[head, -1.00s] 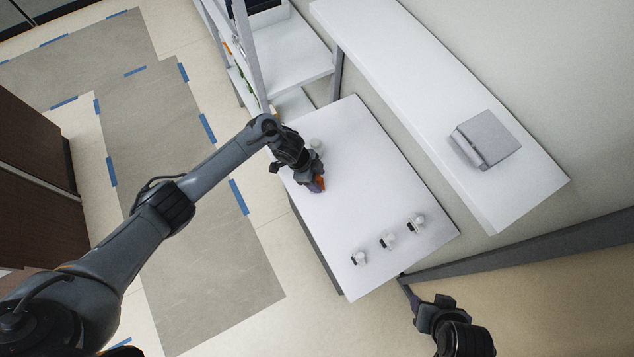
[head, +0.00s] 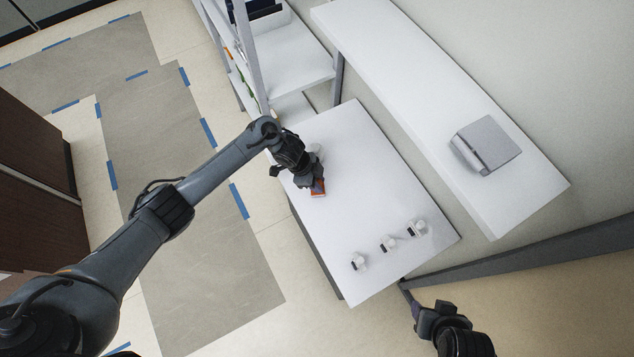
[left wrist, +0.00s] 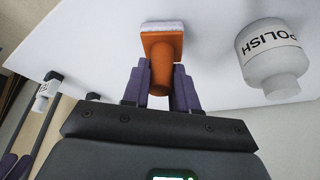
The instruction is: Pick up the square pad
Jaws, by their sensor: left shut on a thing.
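The square pad (left wrist: 162,27) has an orange body and handle with a pale pad face at its far end. In the left wrist view, the purple fingers of my left gripper (left wrist: 161,88) are shut on the orange handle, one on each side. In the head view, the orange pad (head: 318,188) shows at the tip of my left gripper (head: 312,180), over the white table. I cannot tell whether the pad touches the tabletop. My right gripper (head: 408,297) is low in the head view, off the table's near corner; its jaws are unclear.
A white jar marked POLISH (left wrist: 270,58) stands right beside the pad in the left wrist view. Several small white items (head: 388,244) line the near end of the table (head: 375,185). A grey box (head: 485,146) sits on the long white shelf (head: 420,75).

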